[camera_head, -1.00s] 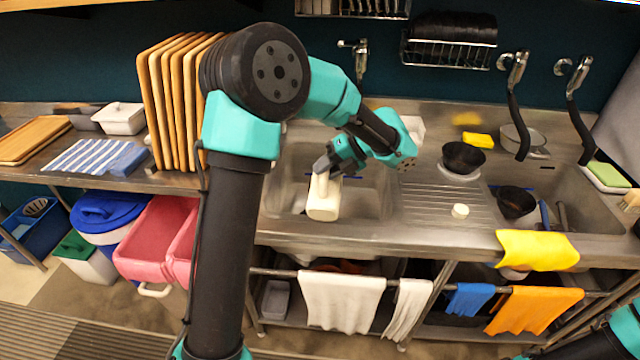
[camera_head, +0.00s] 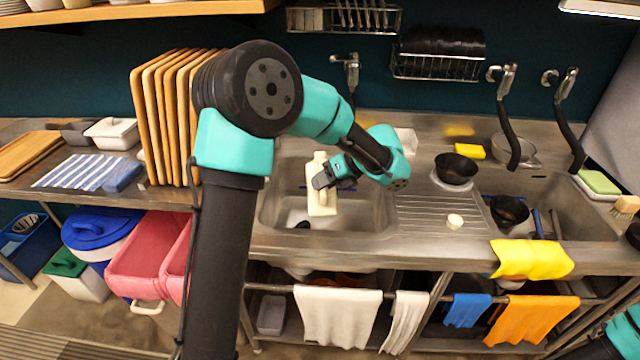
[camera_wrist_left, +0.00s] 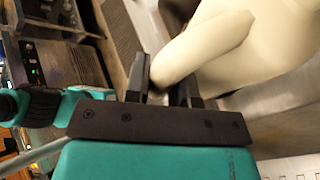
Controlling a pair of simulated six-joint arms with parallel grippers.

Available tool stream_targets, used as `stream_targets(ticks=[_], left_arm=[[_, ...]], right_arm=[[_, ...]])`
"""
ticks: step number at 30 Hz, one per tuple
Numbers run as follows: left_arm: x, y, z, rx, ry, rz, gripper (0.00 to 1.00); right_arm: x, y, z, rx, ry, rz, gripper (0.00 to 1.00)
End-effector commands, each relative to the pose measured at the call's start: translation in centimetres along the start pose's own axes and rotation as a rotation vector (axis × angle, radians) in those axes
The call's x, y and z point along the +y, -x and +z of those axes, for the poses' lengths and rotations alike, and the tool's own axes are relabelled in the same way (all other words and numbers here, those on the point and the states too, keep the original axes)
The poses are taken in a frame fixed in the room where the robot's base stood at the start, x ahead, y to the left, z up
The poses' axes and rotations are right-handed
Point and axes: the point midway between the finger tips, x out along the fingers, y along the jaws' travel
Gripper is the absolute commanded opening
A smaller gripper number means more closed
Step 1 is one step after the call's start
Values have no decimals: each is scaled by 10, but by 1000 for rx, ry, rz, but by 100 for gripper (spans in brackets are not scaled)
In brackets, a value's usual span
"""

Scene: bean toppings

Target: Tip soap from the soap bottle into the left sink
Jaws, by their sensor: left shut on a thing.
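The cream soap bottle (camera_head: 320,196) stands nearly upright over the left sink (camera_head: 278,205) in the head view. My left gripper (camera_head: 322,180) is shut on the bottle's upper part. In the left wrist view the pale bottle (camera_wrist_left: 225,45) fills the upper right, and part of it lies between the two dark fingers of the gripper (camera_wrist_left: 168,90). I cannot tell whether the bottle touches the sink floor. A small dark item (camera_head: 302,225) is at the bottom of the left sink. My right gripper is out of view; only part of that arm shows at the lower right edge.
Wooden boards (camera_head: 160,115) stand left of the sink. Right of it are a ribbed drainboard (camera_head: 425,215), a black bowl (camera_head: 456,168) and a small white round item (camera_head: 455,221). The right sink (camera_head: 585,210) holds a dark pan (camera_head: 509,210). A tap (camera_head: 350,75) is behind.

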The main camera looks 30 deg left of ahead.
Motion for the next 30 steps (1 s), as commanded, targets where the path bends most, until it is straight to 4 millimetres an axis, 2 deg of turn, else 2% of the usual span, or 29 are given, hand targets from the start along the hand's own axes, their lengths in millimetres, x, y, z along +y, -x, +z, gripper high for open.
stream_targets(ticks=[18, 24, 30], left_arm=[[-27, 9, -1, -303, 614, -67, 0], [-32, 12, -1, -359, 697, -79, 0], [-32, 12, -1, -364, 707, -81, 0]], right_arm=[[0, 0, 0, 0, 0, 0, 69], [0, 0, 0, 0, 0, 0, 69], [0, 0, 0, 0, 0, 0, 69]])
